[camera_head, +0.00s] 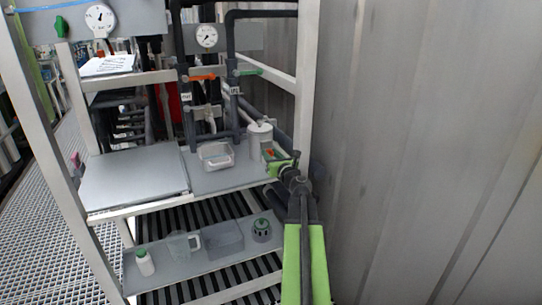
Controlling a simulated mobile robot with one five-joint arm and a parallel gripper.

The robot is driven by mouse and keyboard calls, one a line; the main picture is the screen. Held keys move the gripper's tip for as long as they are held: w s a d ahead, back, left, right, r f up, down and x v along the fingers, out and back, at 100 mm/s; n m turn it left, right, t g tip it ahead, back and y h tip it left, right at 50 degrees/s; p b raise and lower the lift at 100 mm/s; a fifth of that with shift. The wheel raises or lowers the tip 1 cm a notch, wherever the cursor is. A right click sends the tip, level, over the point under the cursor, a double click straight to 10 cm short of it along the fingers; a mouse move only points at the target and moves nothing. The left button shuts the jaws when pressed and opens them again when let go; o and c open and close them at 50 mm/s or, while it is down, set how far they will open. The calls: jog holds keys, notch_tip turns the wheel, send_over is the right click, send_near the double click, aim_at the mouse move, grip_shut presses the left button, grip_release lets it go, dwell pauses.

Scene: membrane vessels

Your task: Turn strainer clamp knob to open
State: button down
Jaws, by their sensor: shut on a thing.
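The strainer (260,136), a pale grey upright cylinder, stands at the right end of the upper shelf, close to the rack's right post. My green arm comes up from the bottom right. My gripper (273,157) is at the front of the strainer, low on its right side. A small orange-red part, which looks like the clamp knob (270,152), shows at the jaws. My gripper is shut on it. The jaws hide much of the knob, and its turned position is too small to tell.
A clear tray (215,155) sits left of the strainer. The lower shelf holds a white bottle (145,262), a jug (184,245), a grey bin (224,238) and a green-topped pot (262,230). A grey corrugated wall (430,150) stands close on the right.

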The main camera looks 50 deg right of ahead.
jog(key=n, duration=0.5)
jog(key=shift+a+n, duration=0.1)
jog(key=shift+n, duration=0.3)
jog(key=n, duration=0.5)
jog(key=shift+f, duration=0.1)
jog(key=n, duration=0.6)
jog(key=shift+a+n, duration=0.1)
jog(key=shift+n, duration=0.3)
jog(key=n, duration=0.5)
jog(key=shift+f, duration=0.1)
jog(key=shift+n, duration=0.3)
jog(key=c, duration=1.1)
grip_release()
jog(key=shift+o, duration=0.2)
